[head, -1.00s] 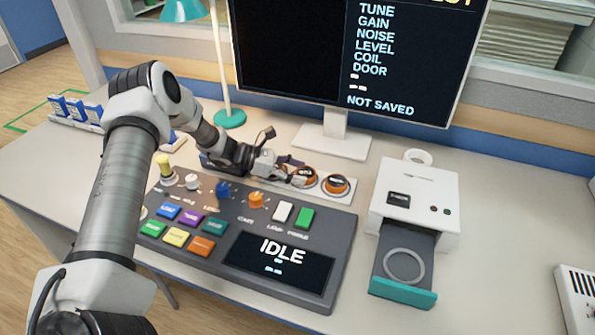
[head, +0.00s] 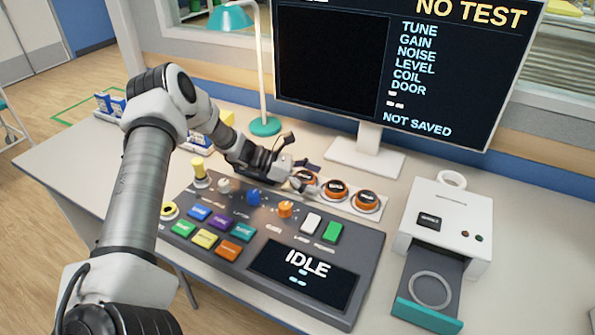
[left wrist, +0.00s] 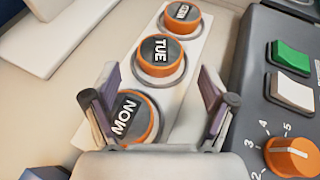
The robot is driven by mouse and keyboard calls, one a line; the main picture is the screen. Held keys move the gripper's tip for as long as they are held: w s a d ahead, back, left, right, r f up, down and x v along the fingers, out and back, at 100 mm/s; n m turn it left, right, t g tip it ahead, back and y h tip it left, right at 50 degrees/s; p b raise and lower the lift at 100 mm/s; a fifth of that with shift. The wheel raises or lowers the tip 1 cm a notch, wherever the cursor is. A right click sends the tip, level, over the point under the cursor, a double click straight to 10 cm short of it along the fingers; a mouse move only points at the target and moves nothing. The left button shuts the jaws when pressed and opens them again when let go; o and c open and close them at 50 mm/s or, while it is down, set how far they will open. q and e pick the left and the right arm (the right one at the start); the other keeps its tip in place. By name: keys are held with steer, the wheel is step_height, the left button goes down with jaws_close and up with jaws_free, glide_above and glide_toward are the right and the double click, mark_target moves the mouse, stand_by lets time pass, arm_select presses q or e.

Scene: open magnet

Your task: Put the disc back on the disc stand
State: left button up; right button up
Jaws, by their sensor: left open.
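Three orange-rimmed discs with dark tops rest on a long white stand (left wrist: 185,85). In the left wrist view they are the MON disc (left wrist: 130,112), the TUE disc (left wrist: 160,57) and the WED disc (left wrist: 183,18). In the head view the MON disc (head: 304,181) is nearest my left gripper (head: 302,173). It is partly hidden by that gripper. My left gripper is open in the left wrist view (left wrist: 158,100), with the MON disc between its fingers, closer to the left one. I cannot tell whether a finger touches it. My right gripper is out of view.
A control panel (head: 238,262) with buttons, knobs and an IDLE display lies in front of the stand. To the right, a white machine (head: 455,215) has its tray (head: 436,275) out, showing an empty ring. A monitor (head: 320,60) stands behind. A lamp (head: 263,90) is behind my arm.

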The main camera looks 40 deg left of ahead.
arm_select(q)
steer(key=p+v, duration=0.1)
steer(key=v, duration=0.7)
steer(key=shift+c, duration=0.4)
stand_by(0.6)
